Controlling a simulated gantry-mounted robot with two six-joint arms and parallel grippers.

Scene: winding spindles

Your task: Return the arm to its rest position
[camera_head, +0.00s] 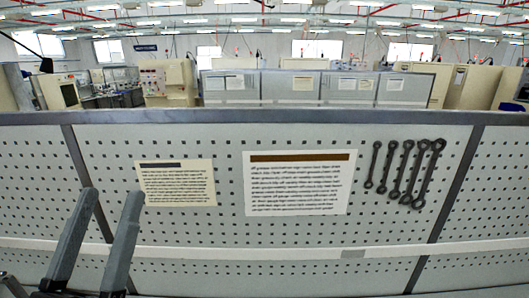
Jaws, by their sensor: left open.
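My left gripper (111,212) shows at the lower left of the head view. Its two long grey fingers point up and stand clearly apart, with nothing between them. The fingers appear in front of the perforated panel; I cannot tell how far from it they are. The rest of the left arm is mostly cut off by the bottom edge. My right gripper is not in view. No spindle shows in this frame.
A grey perforated panel (300,133) spans the view. It bears a small notice (177,185), a larger notice (298,190) and several dark wrenches (407,172) at right. A light rail (300,253) crosses it low down. Machines and cabinets stand behind.

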